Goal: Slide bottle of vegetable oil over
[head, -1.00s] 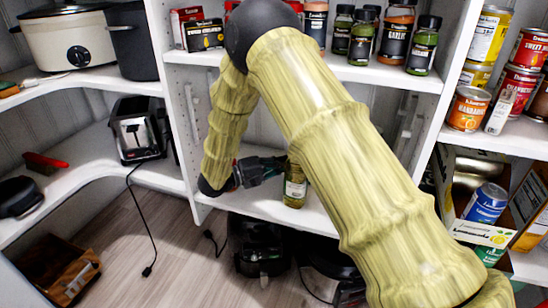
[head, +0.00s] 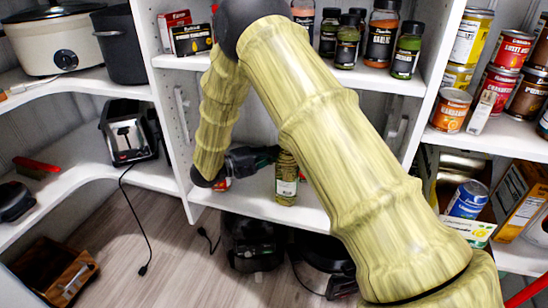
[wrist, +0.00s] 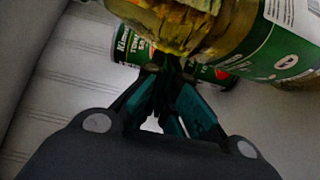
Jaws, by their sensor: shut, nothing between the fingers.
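The bottle of vegetable oil (head: 286,178) stands upright on the middle shelf, yellow-green with a white and green label. In the wrist view a large yellow bottle with a green label (wrist: 262,50) fills the upper right, close to my fingers. My gripper (head: 268,156) is at the bottle's left side; my arm partly covers the area to its right. In the wrist view my gripper (wrist: 158,68) is shut, with its dark teal fingers together and nothing between them. Whether the fingertips touch the bottle I cannot tell.
A green can with a red tomato picture (wrist: 130,45) lies just beyond my fingertips. The shelf (head: 240,203) is bare at its front edge. Spice jars (head: 346,40) stand on the shelf above. A toaster (head: 127,133) is to the left; cans and a carton (head: 476,228) are to the right.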

